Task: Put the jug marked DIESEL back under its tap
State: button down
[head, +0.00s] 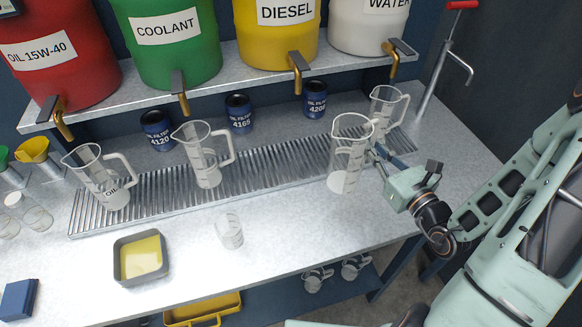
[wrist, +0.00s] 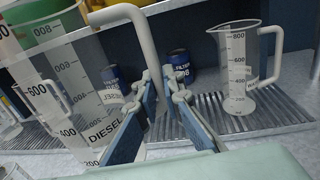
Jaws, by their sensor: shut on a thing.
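The jug marked DIESEL (head: 346,130) is clear and roughly upright near the right front of the drip grate. Its DIESEL label shows in the wrist view (wrist: 105,130). My gripper (head: 372,156) is shut on its handle (wrist: 146,60), on the jug's right side. Whether its base touches anything is hard to tell. The yellow DIESEL drum (head: 277,36) stands on the shelf, and its brass tap (head: 297,72) hangs behind and left of the held jug. No jug stands under that tap.
An OIL jug (head: 104,180), another jug (head: 204,158) and the water jug (head: 388,108) stand on the grate (head: 260,172). Blue filter cans (head: 240,113) line the back. A small beaker (head: 229,232) and a tray of yellow liquid (head: 116,262) are in front.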

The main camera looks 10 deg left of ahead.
notch_tip(320, 180, down, 5)
jog(key=a+y+b, duration=0.2)
jog(key=a+b, duration=0.1)
jog(key=b, duration=0.8)
jog(key=shift+n+g, duration=0.3)
jog(key=shift+n, duration=0.1)
jog(key=shift+w+d+f+p+x, duration=0.15)
jog(key=shift+f+x, duration=0.5)
jog(key=shift+x, duration=2.4)
jog(key=shift+f+p+x, duration=0.25)
jog(key=shift+f+x, duration=0.4)
jog(key=shift+x, duration=2.4)
jog(key=shift+w+d+f+p+x, duration=0.15)
jog(key=shift+f+x, duration=0.5)
jog(key=shift+x, duration=2.35)
jog(key=shift+a, duration=0.1)
jog(key=shift+f, duration=0.15)
jog(key=c, duration=2.5)
grip_release()
jog(key=shift+f, duration=0.1)
jog(key=o, duration=0.4)
